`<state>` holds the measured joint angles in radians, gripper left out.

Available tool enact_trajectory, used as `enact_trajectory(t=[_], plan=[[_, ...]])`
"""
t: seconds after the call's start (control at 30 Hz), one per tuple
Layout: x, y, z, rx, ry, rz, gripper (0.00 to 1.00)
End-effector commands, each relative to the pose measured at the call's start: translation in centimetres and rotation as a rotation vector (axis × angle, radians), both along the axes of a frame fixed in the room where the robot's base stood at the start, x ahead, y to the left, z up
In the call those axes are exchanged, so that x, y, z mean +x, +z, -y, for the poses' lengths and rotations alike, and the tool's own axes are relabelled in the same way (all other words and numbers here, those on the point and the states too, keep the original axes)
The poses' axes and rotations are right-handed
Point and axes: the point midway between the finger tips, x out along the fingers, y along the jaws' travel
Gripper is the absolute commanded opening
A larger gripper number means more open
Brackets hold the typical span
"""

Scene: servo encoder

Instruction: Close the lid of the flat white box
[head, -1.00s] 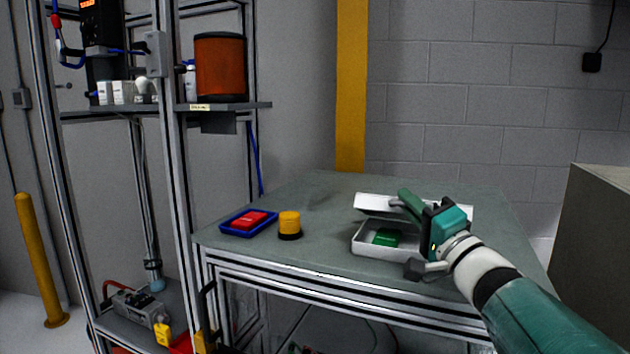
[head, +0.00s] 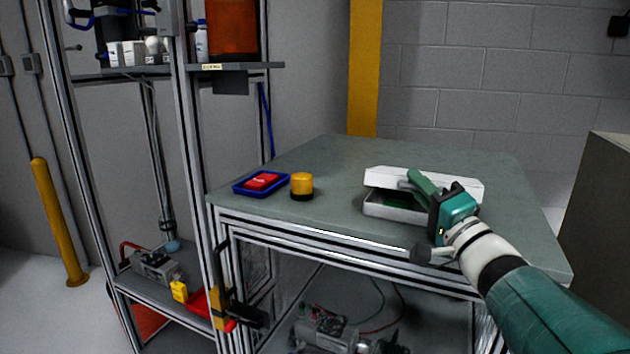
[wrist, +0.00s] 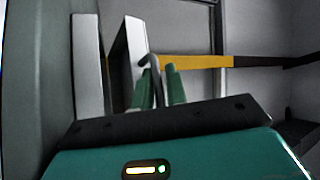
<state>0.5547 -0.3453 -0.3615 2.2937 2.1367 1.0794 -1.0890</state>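The flat white box (head: 395,213) stands on the right part of the table. Its white lid (head: 425,178) is tilted over it, with a gap at the front. A green item (head: 396,200) shows inside through the gap. My gripper (head: 416,183) is at the front right of the box, its green fingers against or just in front of the lid. In the wrist view, two white panels of the box (wrist: 126,65) are left of my fingers (wrist: 160,85). A grey bent piece shows between the fingers. Whether they are closed on it, I cannot tell.
A blue tray (head: 240,190) with a red item (head: 262,180) and a yellow-and-black cylinder (head: 301,186) stand on the left of the table (head: 340,215). The table middle is clear. A metal rack (head: 190,150) stands left; a grey block (head: 600,210) stands right.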

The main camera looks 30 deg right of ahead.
Motion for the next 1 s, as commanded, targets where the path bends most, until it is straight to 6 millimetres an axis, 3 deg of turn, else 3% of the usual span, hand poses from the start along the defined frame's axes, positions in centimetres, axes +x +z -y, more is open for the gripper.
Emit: enact_trajectory(t=[0.47,0.67,1.0], plan=[[-0.4,-0.3,0.1,0.004,-0.004,-0.003,0.18],[-3.3,-1.1,0.1,0.004,-0.009,0.001,0.18],[-10.2,-3.6,-0.4,0.002,-0.005,0.003,0.18]])
